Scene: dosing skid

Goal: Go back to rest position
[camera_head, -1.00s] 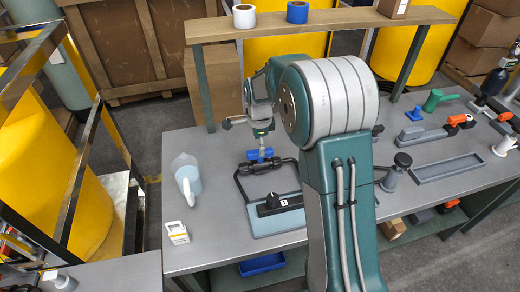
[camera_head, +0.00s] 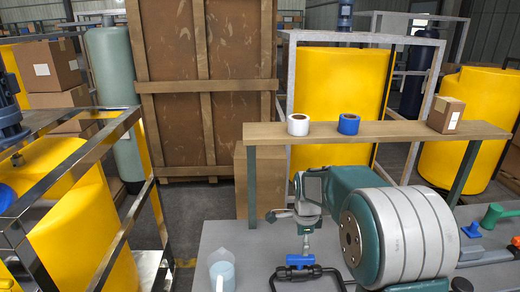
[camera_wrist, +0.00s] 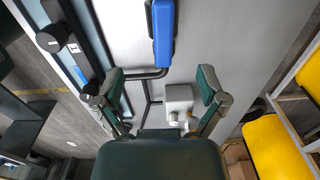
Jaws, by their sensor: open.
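In the wrist view, my gripper (camera_wrist: 161,86) has its two green-padded fingers spread wide apart. A blue bar-shaped handle (camera_wrist: 163,35) shows beyond the fingertips, apart from both pads. A small pale block (camera_wrist: 180,99) shows between the fingers; I cannot tell what it belongs to. In the head view, the end of my arm hangs above the bench, over a blue fitting (camera_head: 300,260) on a black pipe frame (camera_head: 282,277). My big arm joint covers part of the bench to the right.
A clear jug (camera_head: 222,270) stands left of the pipe frame. A wooden shelf (camera_head: 380,131) behind my arm carries a white roll (camera_head: 298,124), a blue roll (camera_head: 348,123) and a small carton (camera_head: 445,114). A metal frame (camera_head: 90,160) stands at left.

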